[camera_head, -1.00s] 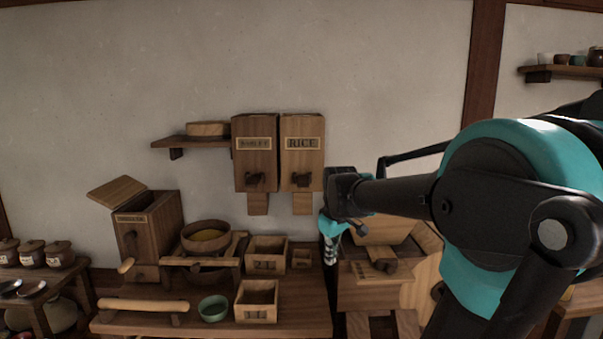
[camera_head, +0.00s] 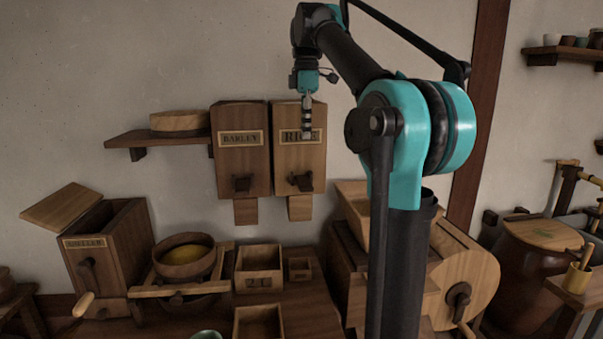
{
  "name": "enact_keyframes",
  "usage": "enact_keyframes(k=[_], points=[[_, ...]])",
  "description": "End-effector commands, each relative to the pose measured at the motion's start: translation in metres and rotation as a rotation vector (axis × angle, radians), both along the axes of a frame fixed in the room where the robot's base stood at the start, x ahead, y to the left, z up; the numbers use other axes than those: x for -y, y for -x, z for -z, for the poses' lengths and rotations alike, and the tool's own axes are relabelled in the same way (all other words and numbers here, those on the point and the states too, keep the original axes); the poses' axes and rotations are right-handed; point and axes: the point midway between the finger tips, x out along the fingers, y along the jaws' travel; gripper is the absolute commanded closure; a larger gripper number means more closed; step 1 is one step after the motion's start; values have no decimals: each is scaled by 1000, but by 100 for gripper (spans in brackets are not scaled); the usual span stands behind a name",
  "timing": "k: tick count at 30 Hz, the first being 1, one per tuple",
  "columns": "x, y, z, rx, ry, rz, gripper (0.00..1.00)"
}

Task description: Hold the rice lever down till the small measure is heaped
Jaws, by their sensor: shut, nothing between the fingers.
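The rice hopper (camera_head: 312,160) is a wooden box on the wall, its RICE label partly covered by my gripper. Its dark lever (camera_head: 302,182) sticks out low on the front, above a wooden spout (camera_head: 300,207). My gripper (camera_head: 307,134) points down in front of the label, shut and empty, above the lever. I cannot tell whether it touches the hopper. A very small wooden box (camera_head: 300,268), likely the small measure, stands on the bench below the spout. Its inside is too small to read, and no falling rice is visible.
The barley hopper (camera_head: 240,165) with its own lever hangs just left. Larger square boxes (camera_head: 258,282) stand beside the small one. A bowl (camera_head: 186,270) of yellow stuff sits on a wooden frame. A wooden machine with a crank (camera_head: 463,290) stands at right, behind my arm.

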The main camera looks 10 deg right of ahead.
Motion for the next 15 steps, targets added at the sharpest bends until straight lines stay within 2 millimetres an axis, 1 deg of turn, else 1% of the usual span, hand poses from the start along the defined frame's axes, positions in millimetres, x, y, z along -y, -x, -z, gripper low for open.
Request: enact_keyframes(k=[5,12,15], points=[[0,1,-4,-4,0,-17,100],[0,1,-3,-4,0,-16,100],[0,1,1,-4,0,-15,100]])
